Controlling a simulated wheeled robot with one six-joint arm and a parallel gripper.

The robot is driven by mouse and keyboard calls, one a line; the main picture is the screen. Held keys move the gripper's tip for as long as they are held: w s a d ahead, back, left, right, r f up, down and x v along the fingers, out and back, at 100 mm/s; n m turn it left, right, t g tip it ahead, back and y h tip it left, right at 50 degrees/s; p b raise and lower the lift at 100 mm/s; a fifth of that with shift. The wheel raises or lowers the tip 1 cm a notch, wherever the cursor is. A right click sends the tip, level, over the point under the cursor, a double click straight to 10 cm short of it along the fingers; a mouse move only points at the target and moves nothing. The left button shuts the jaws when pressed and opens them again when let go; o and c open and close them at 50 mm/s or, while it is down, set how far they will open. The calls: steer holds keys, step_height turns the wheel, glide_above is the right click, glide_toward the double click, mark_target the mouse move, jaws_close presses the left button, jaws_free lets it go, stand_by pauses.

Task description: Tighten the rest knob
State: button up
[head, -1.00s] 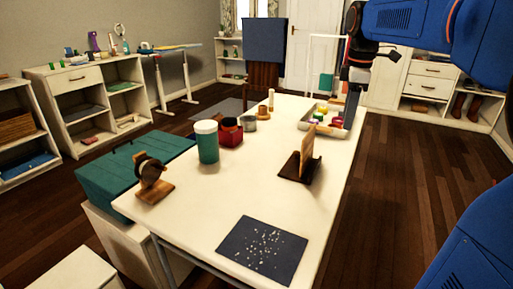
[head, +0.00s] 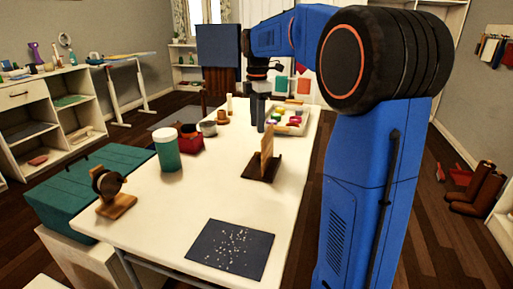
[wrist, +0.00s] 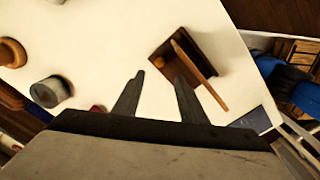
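A dark brown rest with an upright light wooden board (head: 266,150) stands near the right edge of the white table (head: 185,215). In the wrist view the rest's dark base (wrist: 195,60) lies ahead and slightly right of the fingers. My gripper (head: 259,129) points down over the table, beyond the rest in the head view. In the wrist view my gripper (wrist: 160,77) has its fingers apart with nothing between them.
A tray of colourful items (head: 292,121) is right of the gripper. A teal jar (head: 168,152), red container (head: 189,140) and grey pot (head: 208,128) stand left. A disc on a wooden stand (head: 112,192) and a speckled dark mat (head: 232,248) are nearer. The table's middle is clear.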

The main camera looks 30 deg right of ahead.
mark_target(258, 152)
step_height(258, 152, down, 10)
steer(key=shift+f, duration=0.1)
stand_by(0.4)
jaws_close()
